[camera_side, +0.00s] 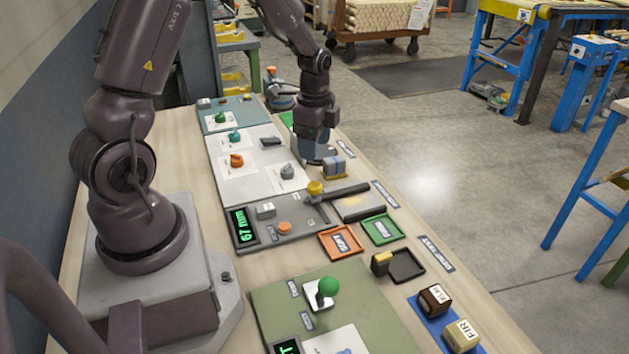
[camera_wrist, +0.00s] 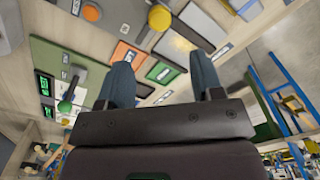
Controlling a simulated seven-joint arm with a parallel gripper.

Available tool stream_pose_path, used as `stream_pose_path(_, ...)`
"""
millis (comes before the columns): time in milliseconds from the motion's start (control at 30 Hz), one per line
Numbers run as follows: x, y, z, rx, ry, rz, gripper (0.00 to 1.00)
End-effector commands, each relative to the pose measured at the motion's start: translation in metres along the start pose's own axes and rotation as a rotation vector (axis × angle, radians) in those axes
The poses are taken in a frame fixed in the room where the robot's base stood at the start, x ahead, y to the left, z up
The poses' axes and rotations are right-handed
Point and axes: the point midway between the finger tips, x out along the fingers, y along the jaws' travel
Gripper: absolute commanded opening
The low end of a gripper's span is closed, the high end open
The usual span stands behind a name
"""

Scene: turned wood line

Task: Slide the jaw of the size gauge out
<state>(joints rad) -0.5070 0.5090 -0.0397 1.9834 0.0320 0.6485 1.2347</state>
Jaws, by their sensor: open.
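The size gauge is a grey panel (camera_side: 300,229) with a green-lit display (camera_side: 243,226) reading 67 mm. A yellow knob (camera_side: 314,187) stands on its sliding jaw at the panel's far edge, where a dark bar (camera_side: 347,190) runs out to the right. The knob also shows at the top of the wrist view (camera_wrist: 160,18). My gripper (camera_side: 315,155) is open and empty, pointing down above the bench beyond the gauge. In the wrist view its two fingers (camera_wrist: 161,80) are spread apart, clear of the knob.
A white panel with several knobs (camera_side: 239,182) lies to the left. An orange tray (camera_side: 340,242) and a green tray (camera_side: 383,229) lie nearer the camera. A green ball lever (camera_side: 328,286) rises from the green board.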

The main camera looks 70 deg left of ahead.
Motion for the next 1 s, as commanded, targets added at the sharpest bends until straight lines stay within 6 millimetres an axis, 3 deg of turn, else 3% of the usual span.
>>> stream_pose_path(300, 0.068, 0.001, 0.0, -0.001, -0.002, 0.006, 0.6)
stream_pose_path(500, 0.094, 0.001, 0.0, -0.002, -0.002, 0.004, 0.6)
stream_pose_path(900, 0.102, 0.001, 0.0, -0.002, 0.0, 0.001, 0.6)
stream_pose_path(933, 0.102, 0.001, 0.0, -0.002, 0.0, 0.001, 0.58)
stream_pose_path(1000, 0.102, 0.001, 0.0, -0.002, 0.0, 0.001, 0.42)
